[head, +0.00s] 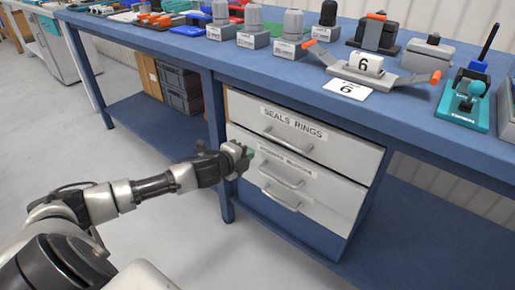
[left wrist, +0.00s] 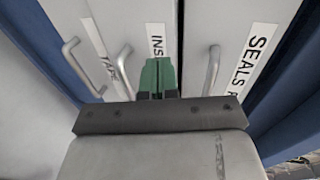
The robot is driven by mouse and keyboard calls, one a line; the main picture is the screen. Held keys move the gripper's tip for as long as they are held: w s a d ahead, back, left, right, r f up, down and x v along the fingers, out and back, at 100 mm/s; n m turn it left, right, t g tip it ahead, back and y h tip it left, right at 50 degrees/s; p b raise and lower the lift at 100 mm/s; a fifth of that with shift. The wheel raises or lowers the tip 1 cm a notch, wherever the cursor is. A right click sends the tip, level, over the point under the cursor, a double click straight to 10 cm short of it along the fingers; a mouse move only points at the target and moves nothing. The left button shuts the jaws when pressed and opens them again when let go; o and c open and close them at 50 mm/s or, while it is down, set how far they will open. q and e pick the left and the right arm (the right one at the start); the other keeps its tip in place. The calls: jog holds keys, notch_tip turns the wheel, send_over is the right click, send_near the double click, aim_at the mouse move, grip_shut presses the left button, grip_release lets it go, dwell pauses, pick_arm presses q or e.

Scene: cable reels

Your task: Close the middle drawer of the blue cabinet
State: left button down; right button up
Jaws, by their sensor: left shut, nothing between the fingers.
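The blue cabinet under the bench has grey-white drawer fronts. The top drawer (head: 340,150) is labelled SEALS RINGS. Below it, the middle drawer (head: 322,185) has a label partly covered by my gripper, ending in BLOCKS; its handle (left wrist: 123,68) shows in the left wrist view. I cannot tell exactly how far this drawer stands out. My left gripper (head: 246,158) is shut and empty at the left part of the middle drawer's front. In the left wrist view its green fingertips (left wrist: 158,72) are over the INS label, at or very near the front. My right gripper is out of view.
The bottom drawer's handle (left wrist: 71,52) and TAPE label show left in the left wrist view. The blue bench (head: 437,120) carries tools and fixtures above. A bench leg (head: 215,140) stands close beside my left gripper. Grey crates (head: 180,88) sit on the lower shelf. Floor at left is clear.

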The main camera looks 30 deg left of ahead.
aim_at(262, 141)
pick_arm(q)
jog(key=shift+r+x, duration=0.2)
jog(key=shift+x, duration=0.6)
jog(key=shift+r+x, duration=0.15)
jog(key=shift+x, duration=0.65)
jog(key=shift+r+x, duration=0.2)
jog(key=shift+x, duration=0.6)
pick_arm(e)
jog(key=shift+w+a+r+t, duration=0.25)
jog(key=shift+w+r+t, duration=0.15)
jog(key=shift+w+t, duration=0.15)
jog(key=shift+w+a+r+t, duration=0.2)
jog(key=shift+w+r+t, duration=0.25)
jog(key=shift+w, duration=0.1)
pick_arm(q)
jog(key=shift+w, duration=0.15)
jog(key=shift+w+r+p, duration=0.15)
jog(key=shift+w+p, duration=0.5)
jog(key=shift+w, duration=0.4)
jog(key=shift+r, duration=0.1)
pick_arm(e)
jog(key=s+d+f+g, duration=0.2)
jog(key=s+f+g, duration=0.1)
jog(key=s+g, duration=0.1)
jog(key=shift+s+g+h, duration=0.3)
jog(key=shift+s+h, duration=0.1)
pick_arm(q)
jog(key=shift+r, duration=0.1)
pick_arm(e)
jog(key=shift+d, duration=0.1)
